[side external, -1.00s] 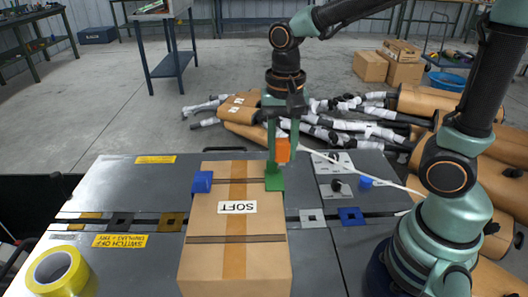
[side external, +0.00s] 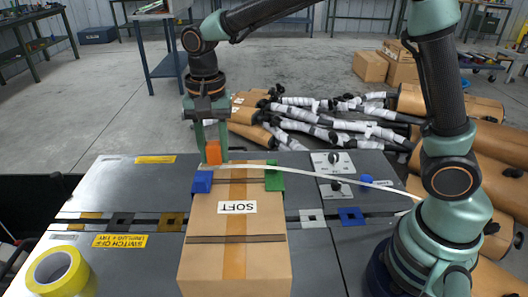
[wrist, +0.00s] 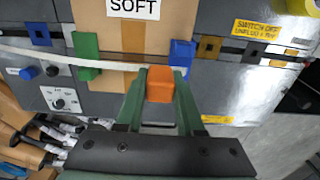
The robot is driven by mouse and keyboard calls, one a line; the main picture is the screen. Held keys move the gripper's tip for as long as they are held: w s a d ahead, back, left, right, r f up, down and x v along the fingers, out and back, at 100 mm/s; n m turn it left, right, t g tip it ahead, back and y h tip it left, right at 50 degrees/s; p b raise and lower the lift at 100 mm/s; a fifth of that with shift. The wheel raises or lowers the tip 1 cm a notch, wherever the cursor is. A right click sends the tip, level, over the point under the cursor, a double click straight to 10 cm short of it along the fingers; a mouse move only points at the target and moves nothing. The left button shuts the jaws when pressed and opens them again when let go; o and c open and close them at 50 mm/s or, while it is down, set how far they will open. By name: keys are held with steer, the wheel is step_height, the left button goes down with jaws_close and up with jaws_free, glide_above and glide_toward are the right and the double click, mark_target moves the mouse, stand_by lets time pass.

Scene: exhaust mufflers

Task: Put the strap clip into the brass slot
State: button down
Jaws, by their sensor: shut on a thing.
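An orange block (side external: 213,152), apparently the strap clip, is gripped by my gripper (side external: 211,150) above the blue block at the box's left edge. A white strap (side external: 310,172) runs from it rightward across the box. In the wrist view the orange clip (wrist: 160,84) sits between the green fingers of my gripper (wrist: 160,85). A brass-coloured plate with a dark square hole (side external: 165,226) lies left of the box; it also shows in the wrist view (wrist: 208,47). A yellower plate (side external: 90,215) lies farther left. Which one is the brass slot I cannot tell for sure.
The cardboard box (side external: 262,260) has a blue block (side external: 202,182) and a green block (side external: 274,181) at its edges. A dark plate (side external: 120,221) lies between the two yellowish plates. Silver (side external: 303,224) and blue (side external: 343,222) plates lie to the right. A yellow tape roll (side external: 76,285) sits front left.

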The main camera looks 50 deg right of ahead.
steer(key=w+a, duration=0.6)
steer(key=w+a+f, duration=0.3)
steer(key=f, duration=0.9)
steer(key=shift+a, duration=0.15)
steer(key=shift+w+f, duration=0.1)
steer(key=shift+f, duration=2.4)
steer(key=shift+f, duration=0.45)
stand_by(0.4)
steer(key=shift+c, duration=2.2)
jaws_free()
